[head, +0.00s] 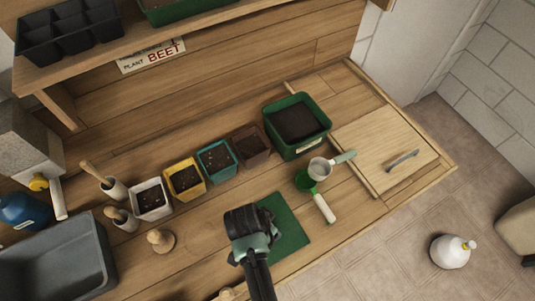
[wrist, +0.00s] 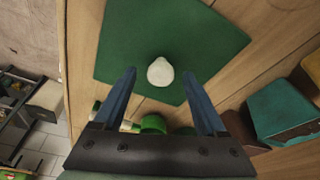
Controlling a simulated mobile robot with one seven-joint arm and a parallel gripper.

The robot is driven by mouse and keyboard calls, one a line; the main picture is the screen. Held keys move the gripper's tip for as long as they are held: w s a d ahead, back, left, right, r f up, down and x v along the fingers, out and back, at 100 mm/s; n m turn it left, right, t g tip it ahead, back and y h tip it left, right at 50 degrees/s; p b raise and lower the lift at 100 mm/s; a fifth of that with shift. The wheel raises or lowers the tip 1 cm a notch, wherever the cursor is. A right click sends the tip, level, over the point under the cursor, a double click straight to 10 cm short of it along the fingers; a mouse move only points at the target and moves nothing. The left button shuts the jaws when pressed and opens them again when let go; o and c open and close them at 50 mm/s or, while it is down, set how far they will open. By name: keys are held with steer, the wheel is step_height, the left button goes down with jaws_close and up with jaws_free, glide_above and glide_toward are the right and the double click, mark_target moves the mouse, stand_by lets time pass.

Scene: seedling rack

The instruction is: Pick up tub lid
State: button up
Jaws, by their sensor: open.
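The tub lid (wrist: 218,40) is a flat green square with a round white knob (wrist: 160,72) in its middle, lying on the wooden bench. In the head view the lid (head: 290,228) shows beside my gripper (head: 250,232), which hides its left part and the knob. In the wrist view my gripper (wrist: 159,76) is open, its two blue fingers apart on either side of the knob in the picture. I cannot tell how far the tips are above the lid. Nothing is held.
A green tub (head: 308,147) of dark soil stands behind the lid. Several small pots, including a yellow one (head: 185,192), stand in a row. A grey bin (head: 108,250) is at left.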

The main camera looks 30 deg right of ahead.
steer(key=shift+x, duration=1)
jaws_close()
